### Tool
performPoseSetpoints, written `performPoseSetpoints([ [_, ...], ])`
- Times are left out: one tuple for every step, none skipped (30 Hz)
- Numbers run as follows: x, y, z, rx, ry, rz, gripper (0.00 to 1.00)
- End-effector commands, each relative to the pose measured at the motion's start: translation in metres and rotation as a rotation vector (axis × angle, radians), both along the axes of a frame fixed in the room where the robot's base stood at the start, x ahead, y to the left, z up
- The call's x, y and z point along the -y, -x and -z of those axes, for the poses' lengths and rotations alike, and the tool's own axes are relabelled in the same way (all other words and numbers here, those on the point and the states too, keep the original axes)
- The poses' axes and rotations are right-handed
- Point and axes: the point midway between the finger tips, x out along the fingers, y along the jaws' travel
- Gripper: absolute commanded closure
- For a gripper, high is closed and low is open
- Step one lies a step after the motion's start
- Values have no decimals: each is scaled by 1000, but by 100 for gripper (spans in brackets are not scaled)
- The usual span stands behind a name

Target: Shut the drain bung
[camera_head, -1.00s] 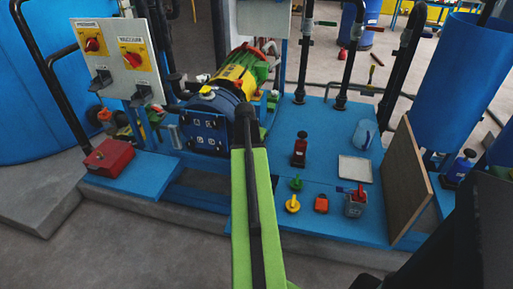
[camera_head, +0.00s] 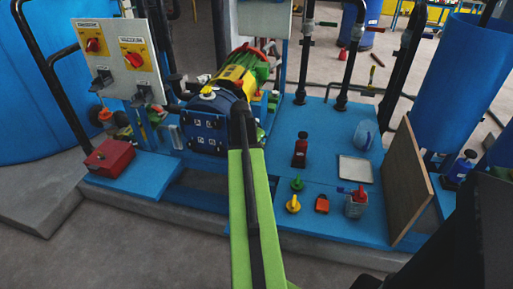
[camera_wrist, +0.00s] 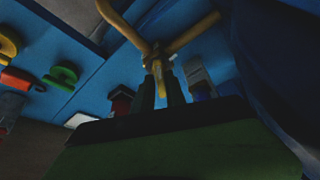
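In the wrist view, the two dark fingers of my gripper (camera_wrist: 161,88) stand a small distance apart. A short yellow stem (camera_wrist: 158,72) shows between or just beyond their tips, below a joint where yellow bars branch out. I cannot tell whether the fingers touch it, nor whether this is the drain bung. In the head view, my green arm reaches up toward the blue pump housing (camera_head: 206,125) and hides the gripper. No part there can be clearly told as the bung.
A red box (camera_head: 109,157) sits on the blue skid at left. A brown board (camera_head: 411,185) stands at the right.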

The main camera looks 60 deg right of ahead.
Motion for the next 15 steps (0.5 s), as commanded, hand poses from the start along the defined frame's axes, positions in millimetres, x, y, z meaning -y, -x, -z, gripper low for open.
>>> performPoseSetpoints([
  [2, 6, 0, -11, 1, 6, 79],
  [2, 6, 0, -11, 1, 6, 75],
  [1, 5, 0, -10, 1, 6, 70],
  [1, 5, 0, -9, 1, 5, 66],
  [1, 5, 0, -8, 1, 4, 65],
  [1, 4, 0, -8, 1, 4, 65],
  [1, 4, 0, -8, 1, 3, 65],
  [1, 3, 0, -7, 1, 3, 65],
  [1, 3, 0, -7, 1, 3, 65],
  [1, 3, 0, -7, 1, 3, 65],
  [0, 3, 0, -6, 1, 2, 65],
  [0, 2, 0, -6, 1, 1, 65],
  [0, 2, 0, -5, 1, 1, 65],
  [0, 2, -1, -5, 1, 1, 65],
  [-1, 2, -3, -5, 1, 1, 65],
])
